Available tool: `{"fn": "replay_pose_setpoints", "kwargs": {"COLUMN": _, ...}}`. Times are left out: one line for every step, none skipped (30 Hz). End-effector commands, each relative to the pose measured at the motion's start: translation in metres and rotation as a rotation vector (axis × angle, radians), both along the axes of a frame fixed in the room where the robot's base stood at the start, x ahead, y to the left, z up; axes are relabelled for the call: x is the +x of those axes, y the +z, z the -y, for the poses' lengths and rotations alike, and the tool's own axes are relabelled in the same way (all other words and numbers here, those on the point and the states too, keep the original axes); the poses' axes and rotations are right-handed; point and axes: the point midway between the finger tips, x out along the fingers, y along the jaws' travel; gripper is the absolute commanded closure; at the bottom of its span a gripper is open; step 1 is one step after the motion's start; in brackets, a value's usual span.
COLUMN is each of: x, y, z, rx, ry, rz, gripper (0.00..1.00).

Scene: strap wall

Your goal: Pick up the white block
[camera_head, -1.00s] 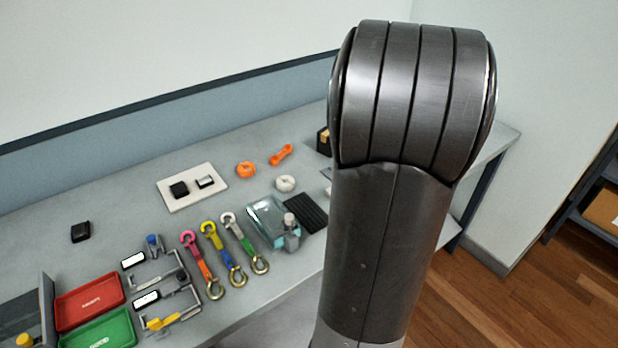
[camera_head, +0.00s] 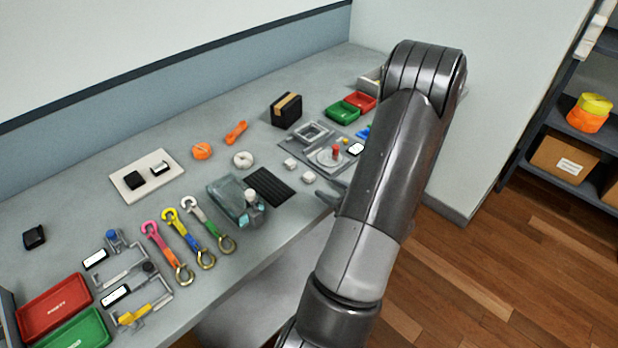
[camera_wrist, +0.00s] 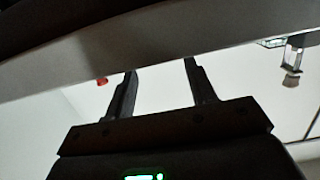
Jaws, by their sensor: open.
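Two small white blocks lie on the bench in the head view, one (camera_head: 290,164) beside the grey fixture plate and one (camera_head: 308,177) a little nearer the front edge. I cannot tell which one the task names. My gripper shows in the wrist view (camera_wrist: 160,68) with two dark fingers apart and nothing between them. In the head view my arm hides most of the gripper; a grey tip shows just left of the arm, near the front white block. No white block is clear in the wrist view.
The grey fixture plate (camera_head: 318,142), green tray (camera_head: 343,111) and black box (camera_head: 286,110) stand behind the blocks. A black ribbed mat (camera_head: 269,187), a clear teal-tinted case (camera_head: 235,200) and several coloured straps (camera_head: 188,238) lie to the left. A shelf (camera_head: 560,165) stands at right.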

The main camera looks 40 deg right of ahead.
Motion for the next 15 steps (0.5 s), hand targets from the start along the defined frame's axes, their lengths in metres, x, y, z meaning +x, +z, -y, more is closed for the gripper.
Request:
{"fn": "replay_pose_setpoints", "kwargs": {"x": 0.007, "y": -0.001, "z": 0.000, "rx": -0.001, "ry": 0.001, "rz": 0.001, "gripper": 0.49}}
{"fn": "replay_pose_setpoints", "kwargs": {"x": 0.011, "y": -0.001, "z": 0.000, "rx": -0.001, "ry": 0.002, "rz": 0.001, "gripper": 0.49}}
{"fn": "replay_pose_setpoints", "kwargs": {"x": 0.015, "y": -0.002, "z": 0.000, "rx": -0.001, "ry": 0.001, "rz": 0.001, "gripper": 0.49}}
{"fn": "replay_pose_setpoints", "kwargs": {"x": 0.017, "y": -0.002, "z": 0.000, "rx": -0.001, "ry": 0.000, "rz": 0.000, "gripper": 0.49}}
{"fn": "replay_pose_setpoints", "kwargs": {"x": 0.019, "y": -0.003, "z": 0.000, "rx": -0.001, "ry": 0.000, "rz": 0.000, "gripper": 0.49}}
{"fn": "replay_pose_setpoints", "kwargs": {"x": 0.021, "y": -0.003, "z": 0.000, "rx": -0.001, "ry": 0.000, "rz": -0.001, "gripper": 0.49}}
{"fn": "replay_pose_setpoints", "kwargs": {"x": 0.023, "y": -0.003, "z": 0.000, "rx": -0.001, "ry": 0.000, "rz": -0.001, "gripper": 0.49}}
{"fn": "replay_pose_setpoints", "kwargs": {"x": 0.026, "y": -0.003, "z": 0.000, "rx": -0.001, "ry": 0.000, "rz": -0.001, "gripper": 0.49}}
{"fn": "replay_pose_setpoints", "kwargs": {"x": 0.031, "y": -0.003, "z": 0.000, "rx": -0.002, "ry": 0.000, "rz": 0.000, "gripper": 0.49}}
{"fn": "replay_pose_setpoints", "kwargs": {"x": 0.036, "y": -0.002, "z": -0.001, "rx": -0.002, "ry": 0.001, "rz": 0.000, "gripper": 0.49}}
{"fn": "replay_pose_setpoints", "kwargs": {"x": 0.041, "y": -0.002, "z": -0.001, "rx": -0.002, "ry": 0.003, "rz": 0.001, "gripper": 0.49}}
{"fn": "replay_pose_setpoints", "kwargs": {"x": 0.047, "y": -0.002, "z": -0.001, "rx": -0.002, "ry": 0.001, "rz": 0.000, "gripper": 0.49}}
{"fn": "replay_pose_setpoints", "kwargs": {"x": 0.052, "y": -0.002, "z": -0.001, "rx": -0.002, "ry": 0.001, "rz": -0.001, "gripper": 0.49}}
{"fn": "replay_pose_setpoints", "kwargs": {"x": 0.056, "y": -0.002, "z": -0.001, "rx": -0.002, "ry": 0.001, "rz": 0.000, "gripper": 0.49}}
{"fn": "replay_pose_setpoints", "kwargs": {"x": 0.062, "y": -0.003, "z": -0.001, "rx": -0.001, "ry": 0.001, "rz": 0.000, "gripper": 0.49}}
